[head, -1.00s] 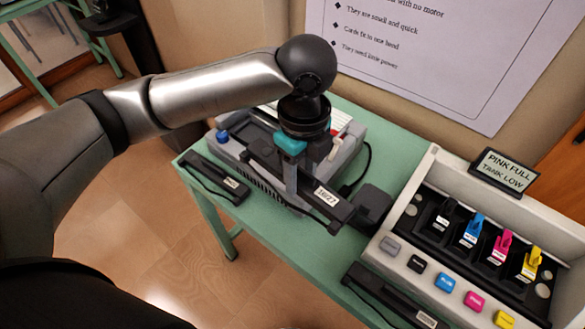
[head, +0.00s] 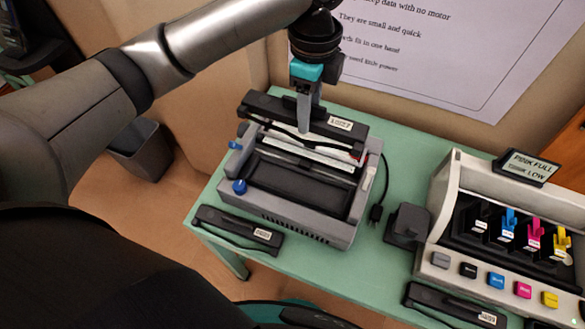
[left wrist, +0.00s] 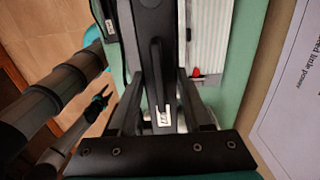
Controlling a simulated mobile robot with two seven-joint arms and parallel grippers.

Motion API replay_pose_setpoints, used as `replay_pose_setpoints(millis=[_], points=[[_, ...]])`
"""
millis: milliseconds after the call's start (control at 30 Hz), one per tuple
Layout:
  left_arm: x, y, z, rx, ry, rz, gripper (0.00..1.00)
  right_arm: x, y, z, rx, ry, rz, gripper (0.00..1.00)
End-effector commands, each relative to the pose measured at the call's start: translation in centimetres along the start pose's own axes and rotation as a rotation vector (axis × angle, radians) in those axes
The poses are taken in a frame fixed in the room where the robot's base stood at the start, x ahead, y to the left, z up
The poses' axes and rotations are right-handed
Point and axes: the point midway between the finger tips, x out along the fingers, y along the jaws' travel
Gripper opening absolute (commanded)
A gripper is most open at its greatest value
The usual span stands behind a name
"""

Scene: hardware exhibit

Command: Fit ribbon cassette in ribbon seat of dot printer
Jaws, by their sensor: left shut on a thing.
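My left gripper (head: 304,122) is shut on a black ribbon cassette (head: 268,105) with a white label that seems to read 1027. It holds the cassette lengthwise across the back of the grey dot printer (head: 288,222), over the paper strip. The cassette looks raised; whether it touches the printer cannot be told. The dark recess (head: 298,185) in front of it looks empty. In the left wrist view the cassette (left wrist: 156,60) runs between the fingers. A dark arm with small prongs at that view's left may be my right gripper (left wrist: 100,96); its state is unclear.
Other black cassettes lie on the green table (head: 330,265): one at the front left (head: 238,228), one at the front right (head: 455,303). A dark block (head: 408,224) and a cable are right of the printer. An ink tank unit (head: 446,190) stands further right.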

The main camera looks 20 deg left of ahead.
Motion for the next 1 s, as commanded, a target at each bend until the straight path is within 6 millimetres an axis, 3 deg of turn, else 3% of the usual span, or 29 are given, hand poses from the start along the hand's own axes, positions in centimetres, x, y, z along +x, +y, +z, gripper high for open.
replay_pose_setpoints(millis=[167,600,1000], points=[[1.9,0.0,0.0,-0.009,0.000,0.004,0.00,0.2,0.3,0.1,-0.002,-0.001,0.004,0.50],[13.3,0.0,0.1,-0.008,-0.001,0.004,0.00,1.9,0.8,0.4,-0.002,-0.003,0.010,0.50],[17.3,0.0,0.0,-0.006,-0.001,0.001,0.00,2.5,0.8,0.5,-0.001,-0.003,0.010,0.50]])
